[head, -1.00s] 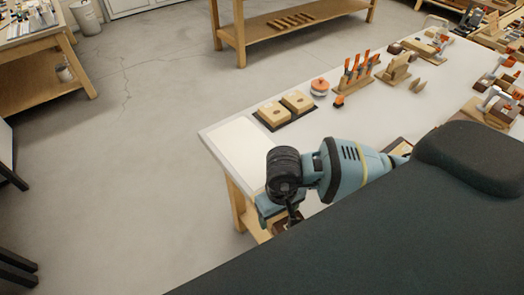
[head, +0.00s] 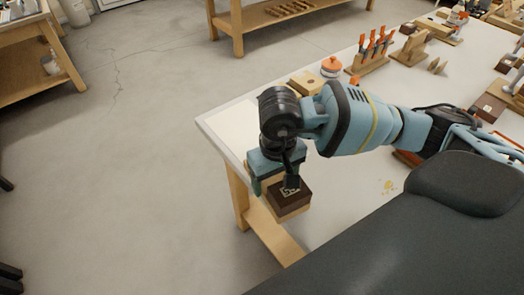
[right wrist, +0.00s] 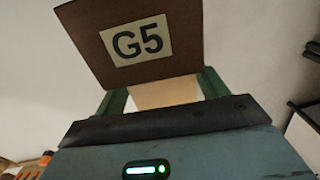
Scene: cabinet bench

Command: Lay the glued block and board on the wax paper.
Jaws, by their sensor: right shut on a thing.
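My right gripper (head: 275,178) is shut on the glued block and board (head: 289,200), off the near left edge of the bench. In the right wrist view, the dark brown board (right wrist: 140,42) with a pale "G5" label lies beyond the fingers. The light wood block (right wrist: 165,92) is between the two green fingers. The wax paper looks to be the pale sheet (head: 230,128) at the bench's left corner, up and left of the gripper; my arm hides part of it. My left gripper is not in view.
The white bench (head: 340,205) carries a light wood block (head: 303,82), an orange-topped round container (head: 331,67) and a rack of orange-handled tools (head: 371,50) behind my arm. Yellowish spots (head: 389,187) mark the bench top. Open floor lies left.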

